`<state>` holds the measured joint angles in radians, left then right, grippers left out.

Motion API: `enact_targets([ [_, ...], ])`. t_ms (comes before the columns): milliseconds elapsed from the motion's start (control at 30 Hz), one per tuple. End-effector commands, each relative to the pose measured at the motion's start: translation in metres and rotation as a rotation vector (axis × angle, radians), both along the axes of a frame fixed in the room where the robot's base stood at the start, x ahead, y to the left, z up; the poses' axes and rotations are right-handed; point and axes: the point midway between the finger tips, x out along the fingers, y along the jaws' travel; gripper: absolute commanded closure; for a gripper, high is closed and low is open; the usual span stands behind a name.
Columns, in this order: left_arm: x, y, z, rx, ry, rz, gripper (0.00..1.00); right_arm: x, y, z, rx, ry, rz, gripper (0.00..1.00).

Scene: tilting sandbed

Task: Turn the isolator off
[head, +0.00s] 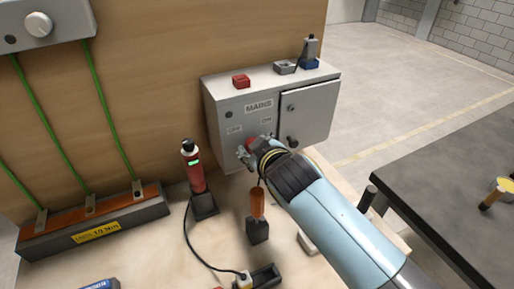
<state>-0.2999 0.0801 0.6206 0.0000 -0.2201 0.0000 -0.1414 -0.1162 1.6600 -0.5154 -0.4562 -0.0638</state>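The isolator is on the front of a grey cabinet (222,109) labelled MAINS, with an OFF mark to the upper left and an ON mark to the upper right. Its red handle (251,142) shows only in part behind my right gripper. The handle's angle is hidden. My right gripper (249,150) is at the handle, with one grey finger visible at its left side. Whether the fingers are closed on the handle cannot be told. My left gripper is not in view.
The cabinet has a door (309,113) with a black knob. Green wires run to a copper bar (90,212) at left. A dark table (440,190) is at right.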

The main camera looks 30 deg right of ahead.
Motion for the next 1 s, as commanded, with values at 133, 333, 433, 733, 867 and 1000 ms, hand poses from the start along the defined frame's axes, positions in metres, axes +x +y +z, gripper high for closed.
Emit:
enact_targets([
  [133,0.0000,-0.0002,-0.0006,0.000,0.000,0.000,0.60,0.0001,0.0003,-0.0001,-0.012,0.001,0.001,0.93],
  [333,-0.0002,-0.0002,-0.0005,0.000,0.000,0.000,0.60,0.0000,0.0002,0.0000,-0.014,0.002,0.000,0.93],
  [433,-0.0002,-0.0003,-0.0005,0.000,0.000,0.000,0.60,0.0000,0.0002,-0.0001,-0.013,0.002,0.000,0.93],
  [733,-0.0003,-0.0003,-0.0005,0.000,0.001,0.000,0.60,-0.0001,0.0000,-0.0001,-0.013,0.002,0.000,0.38],
  [867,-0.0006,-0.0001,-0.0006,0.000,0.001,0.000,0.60,-0.0001,0.0000,-0.0001,-0.013,0.001,-0.001,0.38],
  [1000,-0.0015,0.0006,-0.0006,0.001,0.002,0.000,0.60,0.0002,0.0000,0.0062,-0.012,0.000,-0.001,0.38],
])
